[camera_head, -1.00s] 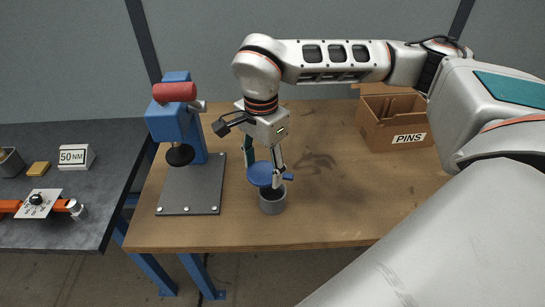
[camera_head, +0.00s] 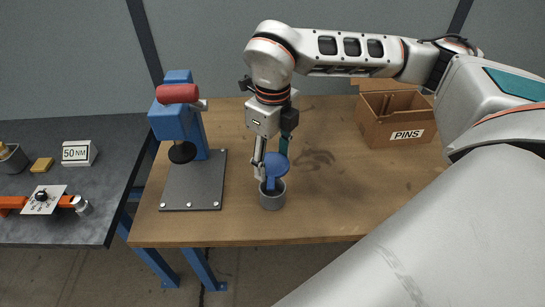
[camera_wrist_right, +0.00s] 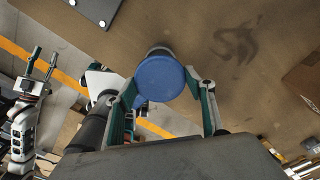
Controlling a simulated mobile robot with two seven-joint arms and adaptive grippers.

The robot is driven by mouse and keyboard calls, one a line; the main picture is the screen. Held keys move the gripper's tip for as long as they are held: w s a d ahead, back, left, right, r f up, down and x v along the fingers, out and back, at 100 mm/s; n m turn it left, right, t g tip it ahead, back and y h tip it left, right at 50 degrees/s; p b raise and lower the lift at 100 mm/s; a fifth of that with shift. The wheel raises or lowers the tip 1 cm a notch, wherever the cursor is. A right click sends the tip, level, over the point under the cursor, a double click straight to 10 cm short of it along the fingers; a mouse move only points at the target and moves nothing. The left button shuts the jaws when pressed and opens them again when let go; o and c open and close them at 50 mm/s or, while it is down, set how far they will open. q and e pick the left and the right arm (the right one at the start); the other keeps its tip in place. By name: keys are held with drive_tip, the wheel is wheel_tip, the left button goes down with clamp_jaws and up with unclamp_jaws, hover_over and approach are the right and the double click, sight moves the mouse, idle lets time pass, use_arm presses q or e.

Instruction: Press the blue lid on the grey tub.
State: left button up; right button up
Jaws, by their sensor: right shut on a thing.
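The blue lid (camera_head: 277,163) is a round disc with a tab pointing down toward the front in the head view. My right gripper (camera_head: 271,170) is shut on the lid, one finger on each side. The grey tub (camera_head: 272,201) stands upright on the wooden table, just below and in front of the lid; part of its opening is covered by the tab. In the right wrist view the lid (camera_wrist_right: 160,78) sits between the fingers and hides most of the tub (camera_wrist_right: 158,50). My left gripper (camera_wrist_right: 42,66) shows at the left of that view, open and empty.
A blue press with a red handle (camera_head: 177,94) stands on a grey plate (camera_head: 193,187) left of the tub. A cardboard box marked PINS (camera_head: 397,120) is at the back right. The wooden table (camera_head: 330,205) is clear right of the tub.

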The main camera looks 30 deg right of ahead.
sight(273, 163)
use_arm(q)
drive_tip(key=shift+w+f+b, duration=0.1)
drive_tip(key=shift+w+b, duration=0.05)
drive_tip(key=shift+b, duration=0.15)
use_arm(e)
drive_tip(key=shift+f, duration=0.15)
drive_tip(key=shift+f+b, duration=0.75)
drive_tip(key=shift+f, duration=0.15)
drive_tip(key=shift+f+b, duration=0.6)
drive_tip(key=shift+f, duration=0.55)
drive_tip(key=shift+f+b, duration=0.6)
drive_tip(key=shift+b, duration=0.05)
drive_tip(key=shift+f, duration=0.15)
use_arm(q)
drive_tip(key=shift+w+d+f+h, duration=0.15)
drive_tip(key=shift+d+f, duration=0.25)
drive_tip(key=shift+f, duration=0.25)
drive_tip(key=shift+w+d+f+h, duration=0.15)
drive_tip(key=shift+d+f, duration=0.2)
drive_tip(key=shift+f, duration=0.25)
drive_tip(key=shift+r, duration=0.2)
